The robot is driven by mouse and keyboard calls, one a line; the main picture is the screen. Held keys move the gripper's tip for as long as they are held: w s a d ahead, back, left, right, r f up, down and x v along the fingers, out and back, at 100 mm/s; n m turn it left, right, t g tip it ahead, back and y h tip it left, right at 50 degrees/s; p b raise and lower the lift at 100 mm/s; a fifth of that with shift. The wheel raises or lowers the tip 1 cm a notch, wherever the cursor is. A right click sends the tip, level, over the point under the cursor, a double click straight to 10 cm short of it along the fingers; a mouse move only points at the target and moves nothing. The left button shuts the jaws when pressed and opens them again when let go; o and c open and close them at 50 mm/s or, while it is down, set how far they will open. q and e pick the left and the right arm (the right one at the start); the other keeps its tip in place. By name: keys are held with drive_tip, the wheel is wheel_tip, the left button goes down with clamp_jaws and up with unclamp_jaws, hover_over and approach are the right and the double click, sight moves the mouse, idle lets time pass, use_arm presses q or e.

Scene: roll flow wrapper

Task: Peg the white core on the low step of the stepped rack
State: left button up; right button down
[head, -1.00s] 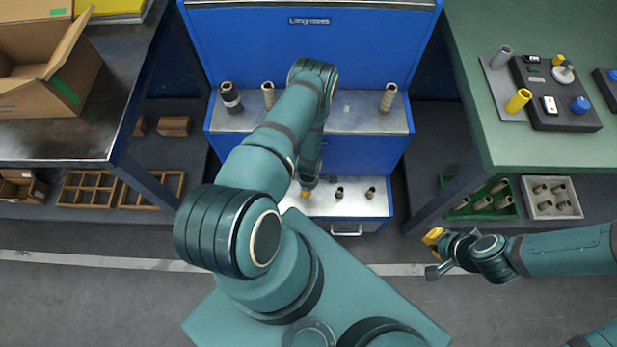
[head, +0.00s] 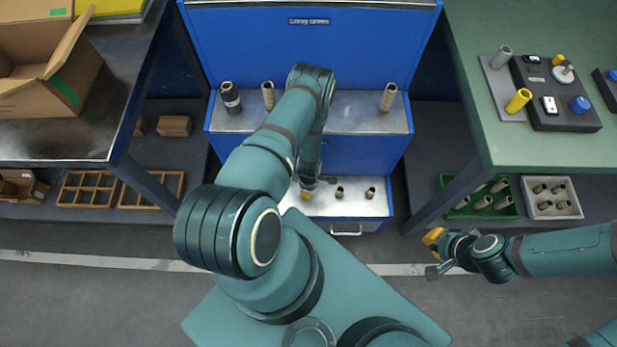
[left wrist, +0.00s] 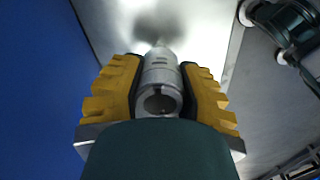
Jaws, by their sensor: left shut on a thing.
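The blue stepped rack (head: 310,45) stands in the middle of the head view, with a pale low step (head: 350,208) at its front. My left gripper (head: 307,194) is over the left part of that step, partly hidden by its own arm. In the left wrist view the yellow jaws (left wrist: 158,95) are shut on the white core (left wrist: 160,72), which looks pale grey. The core's far end is near the metal surface (left wrist: 205,25); I cannot tell whether it touches or is on a peg. My right gripper (head: 432,254) is far from the rack; its jaw opening is unclear.
Two short brown cores (head: 339,193) (head: 371,193) stand on the low step, right of my left gripper. The higher step (head: 345,115) bears several upright cores. A green bench (head: 540,155) is at right and a dark table (head: 60,140) at left.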

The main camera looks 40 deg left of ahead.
use_arm(q)
drive_tip(key=shift+f, duration=0.6)
idle(0.3)
drive_tip(key=shift+f, duration=0.35)
drive_tip(key=shift+f, duration=0.45)
idle(0.4)
drive_tip(key=o, duration=1.1)
drive_tip(key=o, duration=0.5)
drive_tip(key=shift+o, duration=0.2)
